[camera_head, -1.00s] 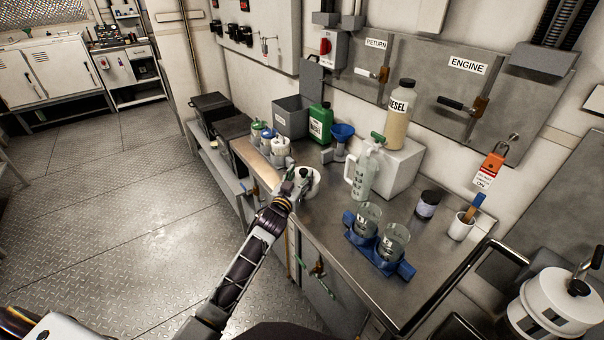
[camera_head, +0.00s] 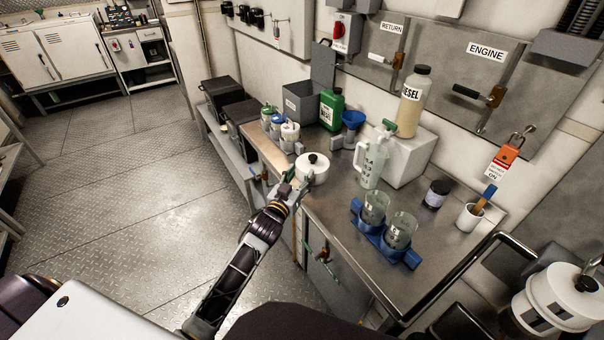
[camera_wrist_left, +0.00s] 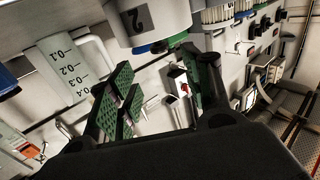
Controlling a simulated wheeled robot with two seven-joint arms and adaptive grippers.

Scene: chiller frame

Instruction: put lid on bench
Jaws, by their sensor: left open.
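The lid (camera_head: 313,172), a white round piece with a black knob on top, rests on the steel bench (camera_head: 345,222) near its front edge. My left gripper (camera_head: 290,186) is open and empty in the head view, just left of the lid and at the bench edge. I cannot tell whether a fingertip touches its side. The left wrist view shows the green finger pads (camera_wrist_left: 160,92) spread apart with nothing between them. The lid is not clear in that view. My right gripper is out of view.
A clear jug (camera_head: 370,163) stands right of the lid. A blue holder (camera_head: 385,243) carries two beakers. Several small jars with coloured caps (camera_head: 289,133) stand behind the lid. A green bottle (camera_head: 332,110) and a blue funnel (camera_head: 353,122) stand farther back.

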